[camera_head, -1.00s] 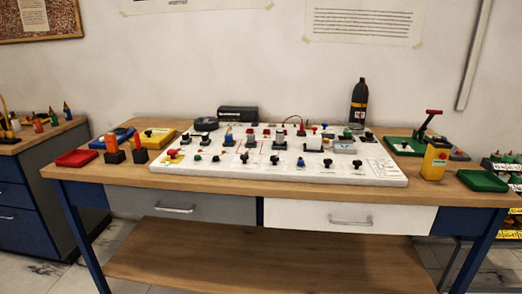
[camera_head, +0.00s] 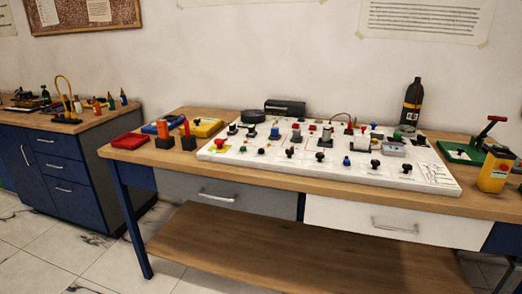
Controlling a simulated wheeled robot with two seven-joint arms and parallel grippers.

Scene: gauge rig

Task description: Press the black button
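A white panel (camera_head: 435,178) lies on the wooden workbench and carries several small knobs, buttons and switches. Along its front row are several black-topped controls, among them one left of the middle (camera_head: 290,153), one near the middle (camera_head: 320,156), and one toward the right (camera_head: 375,164) with another at its right (camera_head: 407,168). They are too small to tell which is a push button. Neither of my grippers is in view.
The workbench (camera_head: 270,178) has a red tray (camera_head: 130,140) at left, a dark bottle (camera_head: 411,104) behind the panel and a yellow device (camera_head: 495,172) at right. A blue cabinet (camera_head: 60,165) stands left. The floor (camera_head: 75,245) between them is clear.

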